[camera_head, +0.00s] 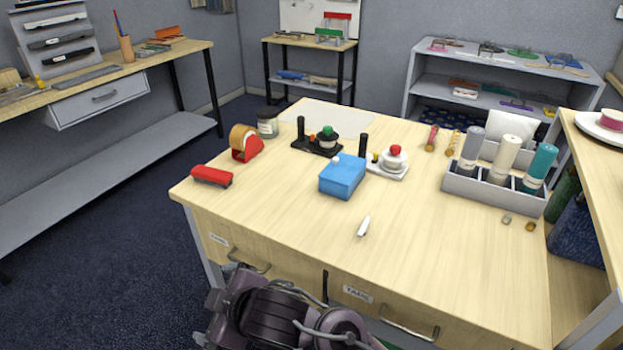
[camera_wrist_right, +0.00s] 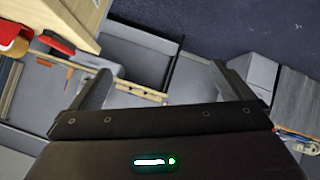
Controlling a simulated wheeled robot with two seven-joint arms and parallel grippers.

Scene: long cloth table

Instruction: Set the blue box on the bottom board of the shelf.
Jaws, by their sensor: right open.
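One of my arms shows at the bottom of the head view, below the table's front edge, with no fingers visible. My left gripper is not in view.
A grey organizer (camera_head: 490,191) holds rolls at the right. The table's front middle is mostly clear.

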